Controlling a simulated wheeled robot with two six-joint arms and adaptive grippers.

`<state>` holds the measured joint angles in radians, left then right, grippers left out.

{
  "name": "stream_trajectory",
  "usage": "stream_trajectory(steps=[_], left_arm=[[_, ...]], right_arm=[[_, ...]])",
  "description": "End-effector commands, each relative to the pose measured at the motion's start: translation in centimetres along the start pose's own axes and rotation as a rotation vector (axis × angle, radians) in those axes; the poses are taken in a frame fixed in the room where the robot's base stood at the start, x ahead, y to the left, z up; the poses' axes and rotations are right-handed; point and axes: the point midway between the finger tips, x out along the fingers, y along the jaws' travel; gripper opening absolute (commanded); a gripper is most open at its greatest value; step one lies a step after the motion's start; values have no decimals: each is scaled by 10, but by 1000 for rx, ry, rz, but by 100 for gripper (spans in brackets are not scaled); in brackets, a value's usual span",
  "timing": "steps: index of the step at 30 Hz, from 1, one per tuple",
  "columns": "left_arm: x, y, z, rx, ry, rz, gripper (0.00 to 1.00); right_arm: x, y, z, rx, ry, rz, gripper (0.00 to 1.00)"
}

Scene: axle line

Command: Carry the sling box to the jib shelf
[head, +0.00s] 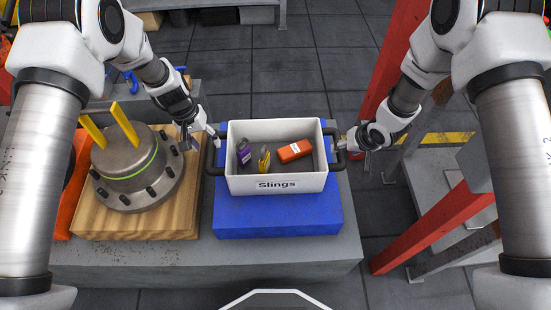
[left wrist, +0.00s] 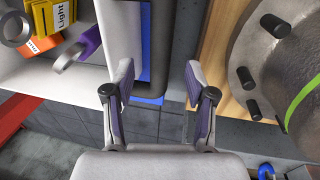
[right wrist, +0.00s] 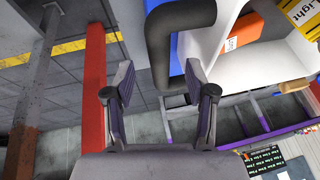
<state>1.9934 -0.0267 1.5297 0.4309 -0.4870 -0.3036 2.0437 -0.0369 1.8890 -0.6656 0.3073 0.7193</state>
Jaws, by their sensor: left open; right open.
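The sling box (head: 276,184) is a white open box labelled "Slings" on a blue mat (head: 278,217), with a dark handle on each side. Inside lie an orange item (head: 295,151), a yellow item (head: 264,159) and a purple item (head: 244,152). My left gripper (head: 205,140) is open at the box's left handle (head: 210,157); the left wrist view shows the dark handle bar between its fingers (left wrist: 158,95). My right gripper (head: 348,143) is open at the right handle (head: 341,159); in the right wrist view the handle bar (right wrist: 168,40) runs between its fingers (right wrist: 160,85). I cannot make out the jib shelf.
A metal flanged hub (head: 138,170) with yellow prongs stands on a wooden board (head: 90,222) left of the mat. Red steel beams (head: 432,228) stand on the right. The grey bench (head: 200,262) ends just right of the mat. Tiled floor (head: 300,60) is open behind.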

Motion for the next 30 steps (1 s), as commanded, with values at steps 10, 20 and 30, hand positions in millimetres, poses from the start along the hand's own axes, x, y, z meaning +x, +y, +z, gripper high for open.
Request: stream_trajectory(steps=[10,20,30], left_arm=[[50,0,0,2,-1,0,56],[53,0,0,2,0,0,52],[53,0,0,2,0,0,0]], right_arm=[[50,0,0,-1,1,0,56],[53,0,0,0,1,0,52],[53,0,0,0,1,0,0]])
